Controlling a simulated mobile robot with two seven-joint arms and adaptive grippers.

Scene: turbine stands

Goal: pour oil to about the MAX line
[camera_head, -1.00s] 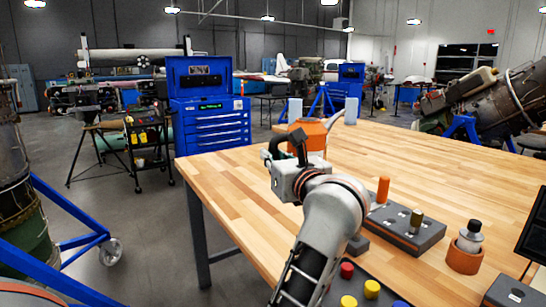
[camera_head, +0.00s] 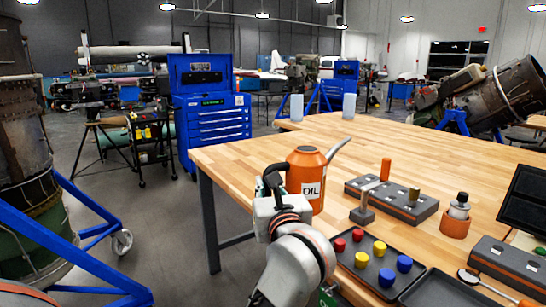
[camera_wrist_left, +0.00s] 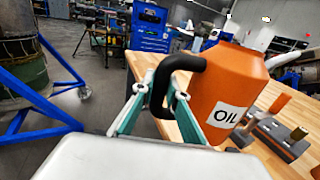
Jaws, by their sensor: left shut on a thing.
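The orange oil can (camera_head: 306,185) has a white OIL label, a black handle (camera_head: 272,178) on its left and a grey spout (camera_head: 338,149) rising to the right. It looks upright at the table's left edge; I cannot tell whether its base touches the table. My left gripper (camera_head: 268,193) is shut on the black handle. In the left wrist view the fingers (camera_wrist_left: 160,92) close around the handle beside the can (camera_wrist_left: 228,88). No MAX line is readable. My right gripper is not in view.
On the wooden table (camera_head: 440,160), a grey block with pegs (camera_head: 392,199), a tray of coloured pieces (camera_head: 375,264) and a small bottle in an orange cup (camera_head: 457,222) stand to the right. Two pale cylinders (camera_head: 349,106) stand at the far end. The middle back is clear.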

